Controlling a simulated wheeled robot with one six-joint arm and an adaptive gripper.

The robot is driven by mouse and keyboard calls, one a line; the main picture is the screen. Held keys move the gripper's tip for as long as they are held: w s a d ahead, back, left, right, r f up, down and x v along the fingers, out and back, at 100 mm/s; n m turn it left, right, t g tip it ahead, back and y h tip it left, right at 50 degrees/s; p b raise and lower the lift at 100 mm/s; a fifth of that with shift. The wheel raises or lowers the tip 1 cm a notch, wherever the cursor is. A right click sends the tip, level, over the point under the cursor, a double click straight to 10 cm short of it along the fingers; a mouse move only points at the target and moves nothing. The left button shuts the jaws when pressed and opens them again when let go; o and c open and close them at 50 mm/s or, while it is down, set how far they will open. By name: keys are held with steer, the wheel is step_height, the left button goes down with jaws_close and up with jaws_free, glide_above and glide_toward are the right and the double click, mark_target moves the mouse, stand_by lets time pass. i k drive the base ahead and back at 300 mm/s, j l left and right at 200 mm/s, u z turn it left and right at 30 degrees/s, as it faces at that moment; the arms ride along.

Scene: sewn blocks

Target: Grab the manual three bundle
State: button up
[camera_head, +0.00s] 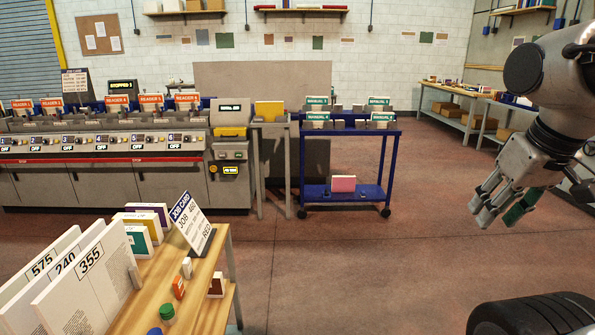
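Several white bundles with green label bands reading "MANUAL" stand in dark holders on the top of a blue cart (346,130). They are at back left (317,101), front left (318,117), back right (379,102) and front right (382,118). The numbers are too small to read surely, so I cannot tell which is manual three. My gripper (507,203) hangs at the right, far from the cart, fingers pointing down. A dark green piece shows at its fingers; I cannot tell whether it is held or part of the gripper.
A long grey machine (120,170) with orange "READER" bundles stands left of the cart. A wooden table (165,285) with a job card (191,222) and numbered white boards is at front left. The floor (400,260) between the cart and me is clear. A pink-white block (343,184) lies on the cart's lower shelf.

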mark_target(316, 102)
steer(key=i+z, duration=0.2)
steer(key=i, duration=2)
steer(key=i+l, duration=0.1)
steer(key=i, duration=2.2)
steer(key=i+l+u, duration=0.1)
steer(key=i+u, duration=0.15)
steer(key=i, duration=0.3)
steer(key=i+l+u, duration=0.25)
steer(key=i, duration=0.3)
steer(key=j, duration=0.05)
